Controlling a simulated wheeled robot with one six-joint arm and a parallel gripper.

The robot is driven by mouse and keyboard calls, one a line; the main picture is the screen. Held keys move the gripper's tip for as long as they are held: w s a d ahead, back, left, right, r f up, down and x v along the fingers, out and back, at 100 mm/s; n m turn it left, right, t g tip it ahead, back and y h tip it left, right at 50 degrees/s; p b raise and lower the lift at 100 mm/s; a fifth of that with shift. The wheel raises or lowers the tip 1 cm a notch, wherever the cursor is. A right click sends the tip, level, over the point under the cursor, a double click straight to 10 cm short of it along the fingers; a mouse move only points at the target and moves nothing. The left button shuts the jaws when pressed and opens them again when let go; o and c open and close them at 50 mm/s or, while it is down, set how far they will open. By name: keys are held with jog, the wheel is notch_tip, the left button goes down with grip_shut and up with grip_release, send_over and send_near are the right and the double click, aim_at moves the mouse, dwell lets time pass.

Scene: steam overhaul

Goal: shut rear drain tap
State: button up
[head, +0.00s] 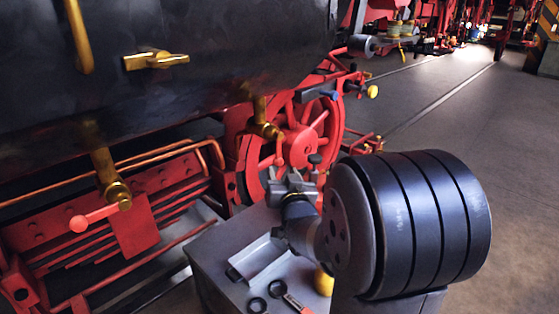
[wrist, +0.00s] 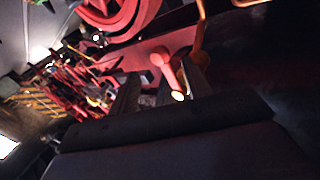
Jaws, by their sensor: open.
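Two brass drain taps hang under the dark cylinder casing in the head view. The nearer tap (head: 112,180) is at the left, with its red lever (head: 92,218) pointing sideways to the left. The farther tap (head: 264,122) is in front of the red wheel, with its red lever (head: 279,152) hanging down. I cannot tell for sure which one is the rear tap. My gripper (head: 292,178) is open and empty, just below the farther tap's lever. In the wrist view a red lever (wrist: 168,70) with a pale tip shows beyond and between the open fingers (wrist: 162,92), apart from them as far as I can see.
A red spoked wheel (head: 300,140) stands close behind my gripper. Copper pipes (head: 150,158) and red framework run along the left. A brass fitting (head: 155,60) sits on the casing. The grey floor (head: 470,110) at the right is clear.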

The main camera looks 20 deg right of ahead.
aim_at(279, 165)
jog(key=x, duration=0.7)
jog(key=shift+a+p, duration=0.1)
jog(key=shift+p, duration=0.3)
grip_shut()
